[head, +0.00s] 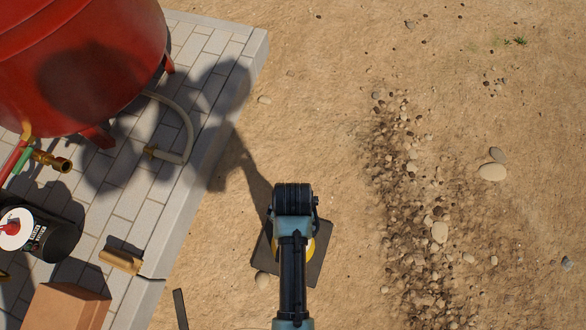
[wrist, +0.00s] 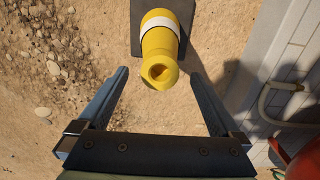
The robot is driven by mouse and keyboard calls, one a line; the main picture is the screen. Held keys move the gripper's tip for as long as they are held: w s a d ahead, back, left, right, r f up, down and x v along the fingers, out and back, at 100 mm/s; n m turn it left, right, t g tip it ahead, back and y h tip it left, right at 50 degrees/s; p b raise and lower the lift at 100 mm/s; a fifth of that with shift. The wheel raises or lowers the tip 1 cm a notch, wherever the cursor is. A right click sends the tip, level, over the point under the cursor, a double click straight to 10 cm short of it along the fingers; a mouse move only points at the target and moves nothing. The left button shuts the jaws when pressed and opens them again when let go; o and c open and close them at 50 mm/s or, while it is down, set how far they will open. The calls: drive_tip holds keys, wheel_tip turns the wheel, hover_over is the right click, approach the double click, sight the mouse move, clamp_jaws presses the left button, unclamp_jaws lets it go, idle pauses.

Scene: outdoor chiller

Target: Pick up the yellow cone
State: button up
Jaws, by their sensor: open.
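The yellow cone (wrist: 160,52) has a white band and a dark square base (wrist: 179,14). It stands upright on the sandy ground in the wrist view, its open top facing the camera. My gripper (wrist: 160,80) is open, with one finger on each side of the cone's top and clear gaps to both. In the head view my gripper and arm cover most of the cone; a sliver of yellow (head: 310,247) and the dark base (head: 318,262) show beside the arm.
A paved slab (head: 215,130) with a raised edge lies to the left in the head view. On it stand a red tank (head: 85,60), a bent pipe (head: 186,125), a black canister (head: 48,238) and a cardboard box (head: 62,308). Sand with scattered stones (head: 492,172) lies to the right.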

wheel_tip(320, 180, down, 6)
drive_tip(key=b, duration=0.3)
drive_tip(key=shift+r, duration=0.1)
clamp_jaws()
drive_tip(key=shift+w+r, duration=0.1)
drive_tip(key=shift+w, duration=0.05)
idle(0.4)
